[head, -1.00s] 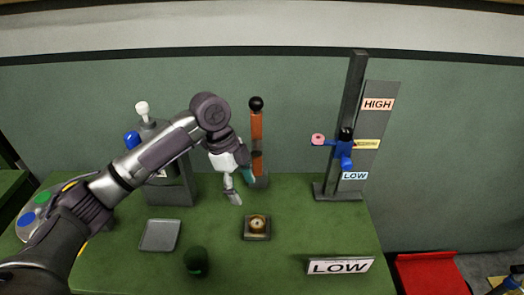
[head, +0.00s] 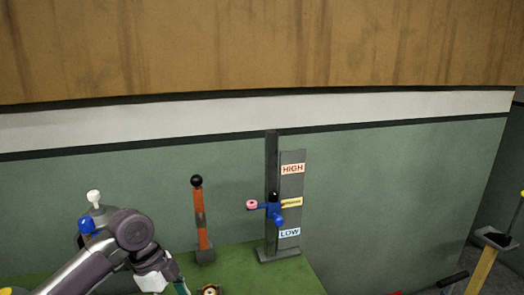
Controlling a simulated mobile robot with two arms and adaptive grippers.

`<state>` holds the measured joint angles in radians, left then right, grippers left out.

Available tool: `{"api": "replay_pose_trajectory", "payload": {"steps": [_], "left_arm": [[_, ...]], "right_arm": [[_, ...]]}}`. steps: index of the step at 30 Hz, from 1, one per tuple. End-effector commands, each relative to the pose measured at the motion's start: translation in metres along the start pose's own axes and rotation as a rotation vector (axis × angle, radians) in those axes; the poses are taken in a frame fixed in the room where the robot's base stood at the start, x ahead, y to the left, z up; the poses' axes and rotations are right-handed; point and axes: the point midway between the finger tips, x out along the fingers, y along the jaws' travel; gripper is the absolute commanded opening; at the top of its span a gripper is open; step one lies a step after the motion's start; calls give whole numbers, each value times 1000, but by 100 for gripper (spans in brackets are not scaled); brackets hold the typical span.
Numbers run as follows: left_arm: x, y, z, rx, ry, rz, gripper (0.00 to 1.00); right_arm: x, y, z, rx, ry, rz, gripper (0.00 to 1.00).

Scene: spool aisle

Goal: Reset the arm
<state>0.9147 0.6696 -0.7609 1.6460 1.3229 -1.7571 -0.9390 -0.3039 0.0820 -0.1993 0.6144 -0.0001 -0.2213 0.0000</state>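My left arm comes in from the lower left. Its gripper (head: 176,288) is at the bottom edge, in front of and left of the orange lever. Its fingertips are cut off by the frame, so I cannot see whether it is open or shut. I see nothing held in the part that shows. My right gripper is not in view.
A green-topped table (head: 240,264) bears an upright orange lever (head: 201,222) with a black knob. A dark post (head: 271,170) has a blue slider (head: 274,210) near the middle yellow label, between HIGH and LOW. A blue-knobbed device (head: 87,225) stands left.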

Motion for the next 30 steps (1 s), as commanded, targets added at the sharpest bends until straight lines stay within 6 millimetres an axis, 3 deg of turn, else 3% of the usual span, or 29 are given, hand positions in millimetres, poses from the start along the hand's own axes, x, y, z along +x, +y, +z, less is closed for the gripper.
{"api": "replay_pose_trajectory", "payload": {"steps": [3, 11, 17, 23, 27, 30], "left_arm": [[14, 5, -4, -13, 0, -2, 68], [46, 19, -15, -61, 2, -18, 68], [82, 39, -27, -139, 15, -46, 68], [124, 73, -43, -293, 50, -100, 68], [152, 111, -49, -517, 91, -169, 68], [162, 140, -43, -719, 109, -230, 68]], "right_arm": [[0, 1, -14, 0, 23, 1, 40], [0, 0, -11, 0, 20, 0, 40], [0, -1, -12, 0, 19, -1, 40], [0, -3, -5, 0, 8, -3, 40], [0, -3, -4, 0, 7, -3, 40], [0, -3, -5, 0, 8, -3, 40]]}}
